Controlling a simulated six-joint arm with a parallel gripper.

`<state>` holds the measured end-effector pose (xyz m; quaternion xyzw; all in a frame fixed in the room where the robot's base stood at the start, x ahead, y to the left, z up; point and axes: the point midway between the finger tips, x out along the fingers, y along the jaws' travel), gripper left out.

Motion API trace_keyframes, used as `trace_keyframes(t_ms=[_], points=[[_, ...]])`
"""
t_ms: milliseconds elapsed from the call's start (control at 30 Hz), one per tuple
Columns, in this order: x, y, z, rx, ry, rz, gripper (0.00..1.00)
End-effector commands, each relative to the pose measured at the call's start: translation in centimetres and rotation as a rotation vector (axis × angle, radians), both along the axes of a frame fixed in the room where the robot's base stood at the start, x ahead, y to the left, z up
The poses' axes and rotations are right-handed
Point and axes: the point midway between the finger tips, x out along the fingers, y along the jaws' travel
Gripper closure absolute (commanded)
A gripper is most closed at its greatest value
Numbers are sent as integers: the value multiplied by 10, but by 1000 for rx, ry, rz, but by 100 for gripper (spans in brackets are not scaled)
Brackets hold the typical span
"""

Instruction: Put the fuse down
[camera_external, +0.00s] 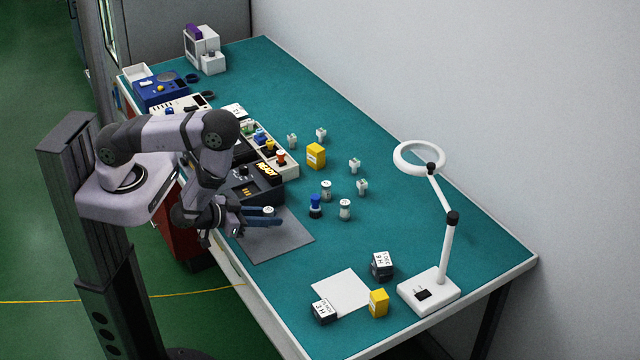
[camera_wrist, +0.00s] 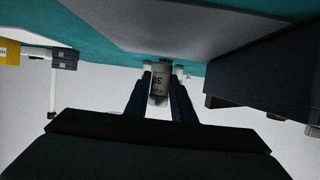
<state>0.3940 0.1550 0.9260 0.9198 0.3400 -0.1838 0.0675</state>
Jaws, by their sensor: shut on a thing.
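My gripper (camera_external: 263,216) is over the dark grey mat (camera_external: 283,246) at the near left edge of the bench. It is shut on the fuse (camera_wrist: 159,86), a small grey-white cylinder with dark print reading 30, upside down in the wrist view. Both fingers (camera_wrist: 160,92) flank it there. In the external view only the fuse's pale top (camera_external: 268,210) shows between the fingers. The mat also shows at the top of the wrist view (camera_wrist: 200,30). I cannot tell whether the fuse touches the mat.
A black unit with a lit display (camera_external: 262,185) stands just behind the mat. Right of the mat are a blue cylinder (camera_external: 315,206) and white-grey cylinders (camera_external: 345,209). A white sheet (camera_external: 342,291), boxes and a ring lamp (camera_external: 428,289) stand at the near right. The mat's right part is clear.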

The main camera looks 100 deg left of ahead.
Motion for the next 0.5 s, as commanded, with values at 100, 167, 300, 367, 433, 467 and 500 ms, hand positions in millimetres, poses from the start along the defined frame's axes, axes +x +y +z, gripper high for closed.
trace_keyframes(t_ms=[100, 167, 300, 367, 433, 467, 500], points=[[1, 0, 25, 1, -6, 0, 100], [0, 0, 37, 1, -2, 0, 100], [0, 0, 53, 0, -1, 0, 100], [0, 0, 59, 1, -2, 0, 100], [0, 0, 64, 1, -2, 0, 100], [0, 0, 66, 1, -2, 0, 100], [0, 0, 68, 1, -2, 0, 100]])
